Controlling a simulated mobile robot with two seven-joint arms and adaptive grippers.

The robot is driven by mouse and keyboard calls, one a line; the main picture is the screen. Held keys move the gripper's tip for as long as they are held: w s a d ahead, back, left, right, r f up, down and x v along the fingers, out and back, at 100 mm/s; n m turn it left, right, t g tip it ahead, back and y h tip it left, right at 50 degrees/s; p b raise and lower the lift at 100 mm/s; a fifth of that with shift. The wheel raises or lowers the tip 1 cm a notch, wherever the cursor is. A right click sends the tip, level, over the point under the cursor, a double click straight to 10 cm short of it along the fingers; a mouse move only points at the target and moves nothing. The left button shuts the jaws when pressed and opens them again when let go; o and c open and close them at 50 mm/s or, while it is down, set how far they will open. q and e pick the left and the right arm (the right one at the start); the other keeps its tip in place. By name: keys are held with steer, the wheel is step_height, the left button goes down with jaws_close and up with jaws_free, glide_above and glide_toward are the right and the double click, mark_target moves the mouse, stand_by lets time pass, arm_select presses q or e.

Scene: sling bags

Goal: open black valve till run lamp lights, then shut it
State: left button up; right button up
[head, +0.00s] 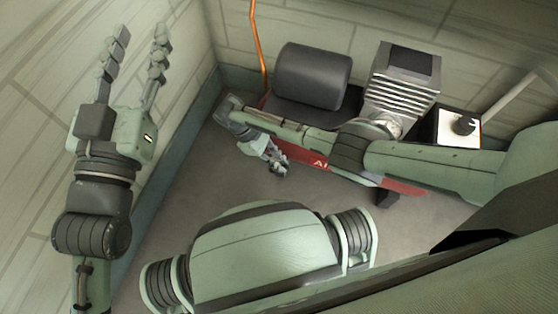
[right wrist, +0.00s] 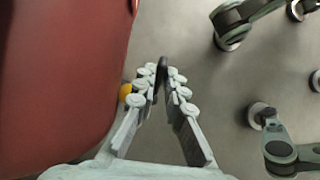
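The red tank (head: 310,160) lies under my right arm in the head view and fills the left of the right wrist view (right wrist: 60,70). A yellow fitting (right wrist: 125,92) sits at its side. A black piece, likely the black valve's handle (right wrist: 162,75), stands between the fingertips of my right gripper (right wrist: 161,80). The fingers flank it closely; whether they press on it I cannot tell. In the head view the right gripper (head: 277,163) is low beside the tank and hides the valve. My left gripper (head: 140,45) is open and empty, raised at the left wall. No lit lamp is discernible.
On the tank stand a dark grey cylinder (head: 312,75) and a finned silver block (head: 404,80). A box with a white panel and black knob (head: 464,125) is at the right. An orange pipe (head: 258,45) runs up the wall. Grey floor (head: 190,190) is open at the left.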

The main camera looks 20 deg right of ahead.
steer(key=o, duration=0.3)
steer(key=shift+o, duration=0.2)
steer(key=v, duration=1.2)
steer(key=shift+d, duration=0.1)
